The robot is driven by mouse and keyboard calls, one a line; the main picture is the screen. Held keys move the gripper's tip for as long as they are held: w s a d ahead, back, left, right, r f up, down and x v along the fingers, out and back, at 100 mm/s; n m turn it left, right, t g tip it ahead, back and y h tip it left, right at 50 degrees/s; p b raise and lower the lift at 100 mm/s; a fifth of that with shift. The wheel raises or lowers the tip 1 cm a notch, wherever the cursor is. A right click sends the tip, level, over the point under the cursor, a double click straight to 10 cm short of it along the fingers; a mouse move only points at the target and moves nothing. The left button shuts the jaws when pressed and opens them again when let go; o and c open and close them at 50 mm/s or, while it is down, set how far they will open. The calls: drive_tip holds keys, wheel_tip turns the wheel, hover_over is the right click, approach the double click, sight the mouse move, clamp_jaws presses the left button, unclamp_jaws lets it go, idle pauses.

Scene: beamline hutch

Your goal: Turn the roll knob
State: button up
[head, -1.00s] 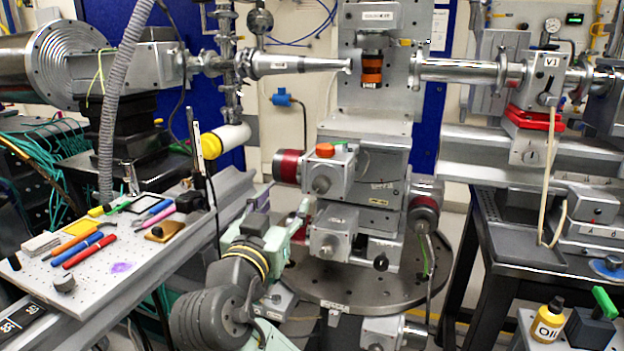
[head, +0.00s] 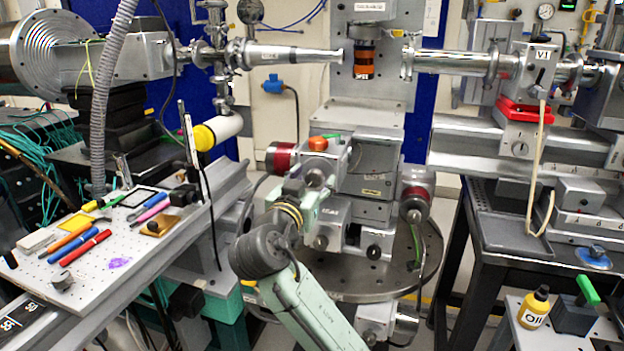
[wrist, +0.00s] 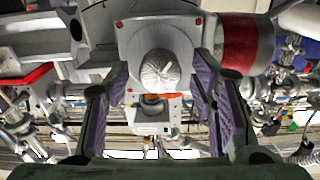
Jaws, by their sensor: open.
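A round grey ridged knob (wrist: 158,72) with a small white mark sits on the face of a grey block, in the middle of the wrist view. I take it as the roll knob, but no label naming it is readable. In the head view it is on the upper stage block (head: 335,160), partly hidden by my gripper (head: 306,188). My gripper (wrist: 160,84) is open, with one purple-padded finger on each side of the knob. A gap shows on both sides, and I cannot tell how deep the knob sits between the fingers.
A red-banded motor (wrist: 240,42) is close beside the right finger in the wrist view. An orange cap (head: 318,143) tops the upper block. A second knob (head: 320,242) is below. The tool-covered breadboard (head: 95,270) is at left, and a black table (head: 500,250) at right.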

drive_tip(key=c, duration=1.1)
drive_tip(key=shift+n, duration=0.5)
drive_tip(key=shift+c, duration=0.2)
drive_tip(key=n, duration=0.2)
drive_tip(key=shift+a+n+b, duration=0.1)
drive_tip(key=shift+n+b, duration=0.2)
drive_tip(key=shift+n, duration=0.1)
drive_tip(key=n+p, duration=0.1)
drive_tip(key=n, duration=0.4)
drive_tip(key=n+p, duration=0.1)
drive_tip(key=n, duration=0.3)
drive_tip(key=shift+n, duration=0.4)
drive_tip(key=shift+a+n+p, duration=0.1)
drive_tip(key=shift+n+p, duration=0.4)
drive_tip(key=shift+n, duration=1.5)
